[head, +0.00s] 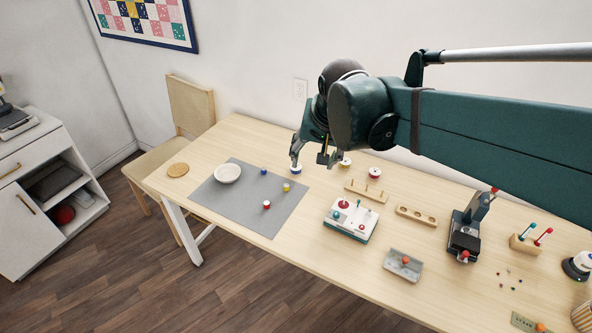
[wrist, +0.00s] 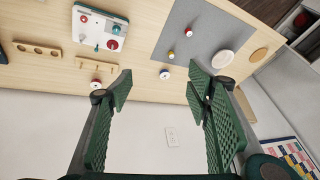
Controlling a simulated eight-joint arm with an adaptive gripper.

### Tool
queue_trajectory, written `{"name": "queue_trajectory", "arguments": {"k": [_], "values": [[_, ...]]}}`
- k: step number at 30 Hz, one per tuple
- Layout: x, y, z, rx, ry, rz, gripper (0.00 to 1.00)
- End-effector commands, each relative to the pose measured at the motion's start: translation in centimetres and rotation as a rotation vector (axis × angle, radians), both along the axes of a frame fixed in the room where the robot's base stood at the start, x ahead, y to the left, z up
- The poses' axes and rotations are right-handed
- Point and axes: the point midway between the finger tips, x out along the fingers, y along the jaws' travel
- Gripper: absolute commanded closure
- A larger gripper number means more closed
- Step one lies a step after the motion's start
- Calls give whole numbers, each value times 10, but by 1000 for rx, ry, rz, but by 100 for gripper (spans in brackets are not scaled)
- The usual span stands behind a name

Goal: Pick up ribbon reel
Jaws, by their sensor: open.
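Small round reels with white rims stand along the back of the wooden table. One has a red middle (head: 375,172) and also shows in the wrist view (wrist: 96,84). One with a yellow middle (head: 345,161) stands just right of my gripper. One with a blue middle (wrist: 164,74) shows between my fingers in the wrist view, apart from both. I cannot tell which of these is the ribbon reel. My gripper (head: 314,152) is open and empty above the table's back edge, its fingers wide apart in the wrist view (wrist: 160,85). Its fingers may hide parts of the back area.
A pegged wooden rack (head: 366,191), a red-and-white device (head: 350,222) and a holed block (head: 416,215) stand to the right. The wall rises close behind the table.

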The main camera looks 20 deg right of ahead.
Motion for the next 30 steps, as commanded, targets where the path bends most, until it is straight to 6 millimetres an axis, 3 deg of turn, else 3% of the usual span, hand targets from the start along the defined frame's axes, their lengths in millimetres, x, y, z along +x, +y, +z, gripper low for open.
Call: {"name": "queue_trajectory", "arguments": {"k": [14, 30], "values": [[77, -8, -11, 76, 81, -187, 50], [163, -19, -48, 148, 169, -406, 50]]}}
